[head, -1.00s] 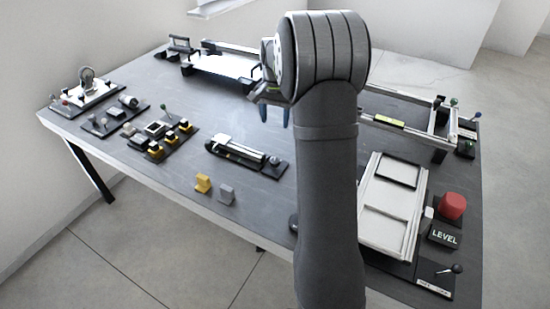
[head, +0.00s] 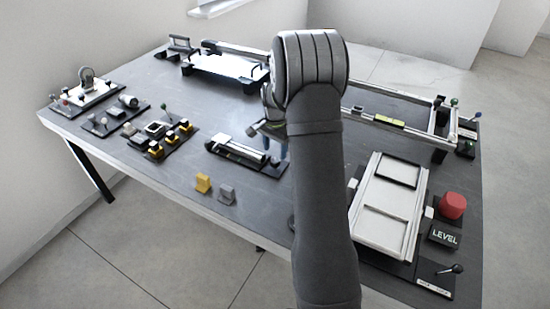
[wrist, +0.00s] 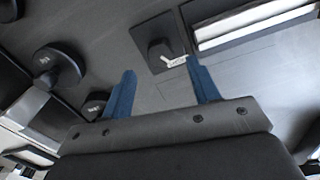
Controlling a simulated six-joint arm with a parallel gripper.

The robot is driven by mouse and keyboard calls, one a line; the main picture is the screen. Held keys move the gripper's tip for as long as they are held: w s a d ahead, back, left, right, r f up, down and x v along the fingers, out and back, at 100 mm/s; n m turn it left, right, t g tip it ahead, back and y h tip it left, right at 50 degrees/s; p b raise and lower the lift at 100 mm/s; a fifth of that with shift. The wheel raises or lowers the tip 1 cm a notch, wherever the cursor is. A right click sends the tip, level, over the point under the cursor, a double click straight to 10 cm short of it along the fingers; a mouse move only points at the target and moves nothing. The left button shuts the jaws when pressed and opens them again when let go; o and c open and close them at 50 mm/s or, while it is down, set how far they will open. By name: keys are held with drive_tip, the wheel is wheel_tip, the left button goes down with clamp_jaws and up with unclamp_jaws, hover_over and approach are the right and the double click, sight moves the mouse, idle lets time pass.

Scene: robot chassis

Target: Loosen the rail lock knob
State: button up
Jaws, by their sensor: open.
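My gripper (head: 275,147) is open and empty above the table, by the right end of a small rail unit (head: 236,150). My arm partly hides that area in the head view. In the wrist view the two blue fingers of my gripper (wrist: 160,88) are spread apart with nothing between them. A round black knob with white lettering (wrist: 55,65) is at the left there, beyond the left finger. A smaller dark knob (wrist: 95,105) is beside that finger. I cannot tell which is the rail lock knob.
A yellow block (head: 203,183) and a grey block (head: 226,193) stand near the front table edge. A silver panel (head: 388,210) and a red button (head: 452,205) are at the right. A long metal frame (head: 400,120) lies behind. Several small fixtures fill the left.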

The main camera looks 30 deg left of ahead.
sight(275, 161)
drive_tip(key=shift+f, duration=2.35)
drive_tip(key=c, duration=1)
